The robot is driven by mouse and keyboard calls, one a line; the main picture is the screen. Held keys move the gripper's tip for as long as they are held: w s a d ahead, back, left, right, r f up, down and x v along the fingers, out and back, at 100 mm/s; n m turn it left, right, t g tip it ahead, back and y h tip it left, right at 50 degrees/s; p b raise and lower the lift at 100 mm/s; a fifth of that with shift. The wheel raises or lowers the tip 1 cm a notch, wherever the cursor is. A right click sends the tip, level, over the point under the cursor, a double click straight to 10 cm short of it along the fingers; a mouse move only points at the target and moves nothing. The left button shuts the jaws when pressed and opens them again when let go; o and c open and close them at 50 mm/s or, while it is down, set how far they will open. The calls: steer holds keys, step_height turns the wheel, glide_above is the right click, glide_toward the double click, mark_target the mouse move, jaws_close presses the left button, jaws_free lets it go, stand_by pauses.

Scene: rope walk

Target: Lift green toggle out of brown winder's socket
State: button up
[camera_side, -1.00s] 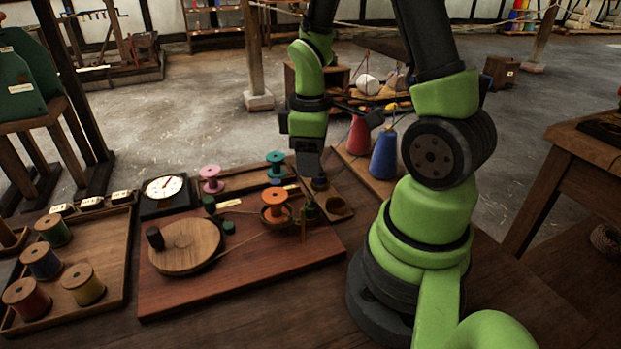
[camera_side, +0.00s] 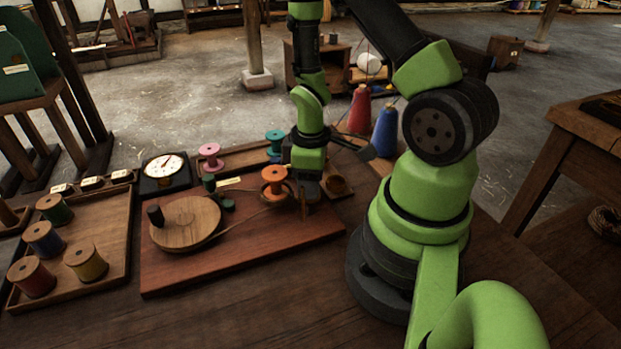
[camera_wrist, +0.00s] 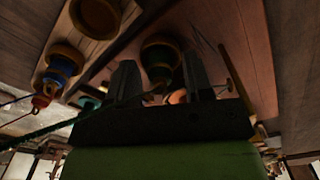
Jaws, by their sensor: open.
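My gripper (camera_side: 308,190) is low over the right part of the red-brown board (camera_side: 230,255), beside the orange spool (camera_side: 274,180). In the wrist view its two fingers (camera_wrist: 158,66) stand apart. A round dark green and brown piece (camera_wrist: 161,50) shows between or just beyond them; contact cannot be told. I cannot surely pick out the green toggle; in the side view my gripper covers the spot where a small green piece showed earlier. A wooden disc with a dark crank knob (camera_side: 187,222) lies on the board's left; I cannot tell whether it is the brown winder.
A dial (camera_side: 165,167), a pink spool (camera_side: 210,155) and a teal spool (camera_side: 275,141) stand behind the board. A tray (camera_side: 110,250) of several spools is at left. Red (camera_side: 359,108) and blue (camera_side: 385,131) cones stand behind my arm. The board's front is clear.

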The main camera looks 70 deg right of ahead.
steer(key=c, duration=0.7)
steer(key=shift+r, duration=4)
steer(key=shift+d, duration=0.1)
